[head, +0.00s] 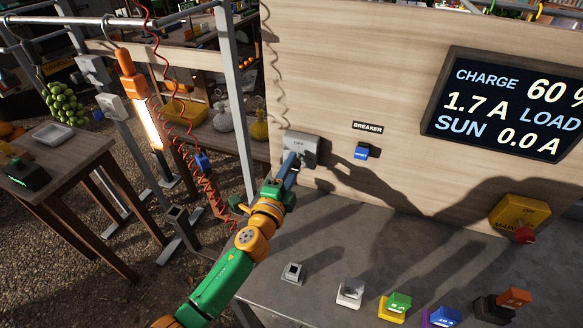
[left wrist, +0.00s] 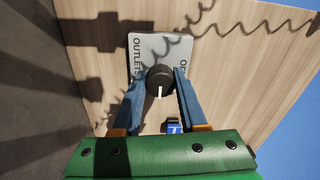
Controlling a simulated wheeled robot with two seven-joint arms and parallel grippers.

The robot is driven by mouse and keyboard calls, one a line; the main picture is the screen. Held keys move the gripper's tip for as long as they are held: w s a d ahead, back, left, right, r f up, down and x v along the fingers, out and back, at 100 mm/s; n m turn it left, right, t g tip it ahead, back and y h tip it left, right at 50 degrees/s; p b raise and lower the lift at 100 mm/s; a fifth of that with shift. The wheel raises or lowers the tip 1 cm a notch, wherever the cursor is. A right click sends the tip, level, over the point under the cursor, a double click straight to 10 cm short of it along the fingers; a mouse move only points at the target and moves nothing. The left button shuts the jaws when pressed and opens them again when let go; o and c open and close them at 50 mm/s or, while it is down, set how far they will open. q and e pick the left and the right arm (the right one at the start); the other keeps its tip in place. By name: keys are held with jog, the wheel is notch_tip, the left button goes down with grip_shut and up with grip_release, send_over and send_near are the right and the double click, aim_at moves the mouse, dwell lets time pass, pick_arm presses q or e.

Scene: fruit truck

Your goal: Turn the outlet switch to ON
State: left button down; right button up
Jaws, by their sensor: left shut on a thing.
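The outlet switch is a grey plate (head: 305,146) on the wooden panel at centre, partly hidden by my gripper. In the left wrist view the plate (left wrist: 143,47) reads OUTLET and, partly covered, what looks like OFF. Its round black knob (left wrist: 160,79) has a white pointer line pointing down in that picture. My left gripper (head: 289,166) reaches up to the switch. Its two blue fingers stand on either side of the knob, shut on it. My right gripper is in neither view.
A blue breaker switch (head: 361,152) sits right of the outlet plate. A yellow MAIN box (head: 519,213) with a red button and a display (head: 510,105) are further right. A coiled red cord (head: 205,180) hangs left of my arm.

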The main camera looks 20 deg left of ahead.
pick_arm(q)
jog(key=shift+r, duration=0.2)
jog(key=c, duration=0.8)
grip_release()
jog(key=o, duration=0.3)
jog(key=shift+w+a, duration=0.1)
jog(key=shift+o, duration=0.3)
jog(key=shift+f, duration=0.15)
jog(key=s, duration=0.7)
jog(key=shift+a+b, duration=0.15)
jog(key=shift+b, duration=0.15)
jog(key=shift+f, duration=0.1)
